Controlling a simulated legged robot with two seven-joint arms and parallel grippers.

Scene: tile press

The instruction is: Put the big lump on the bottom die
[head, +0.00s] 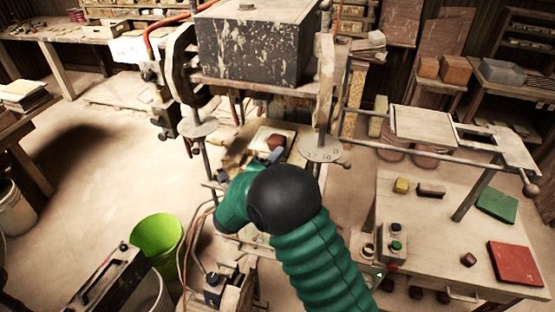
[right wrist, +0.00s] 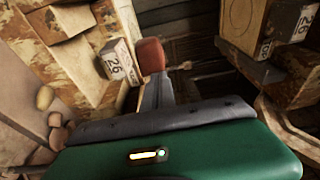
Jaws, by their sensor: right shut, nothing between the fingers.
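A reddish-brown lump (head: 276,141) sits on a pale plate (head: 262,132) low between the press columns, which looks like the bottom die. My right gripper (head: 275,156) is at the near side of the lump, its fingers shut with nothing between them. In the right wrist view the shut fingers (right wrist: 158,84) point at the lump (right wrist: 150,55), which shows just beyond their tips. I cannot tell whether the tips touch it. My right forearm hides part of the press's lower front. My left gripper is not in view.
The heavy press block (head: 252,45) hangs above the plate. A side table at right holds a red tile (head: 515,262), a green tile (head: 497,205), a yellow block (head: 401,185) and a control box (head: 391,240). A green bucket (head: 157,238) stands at left.

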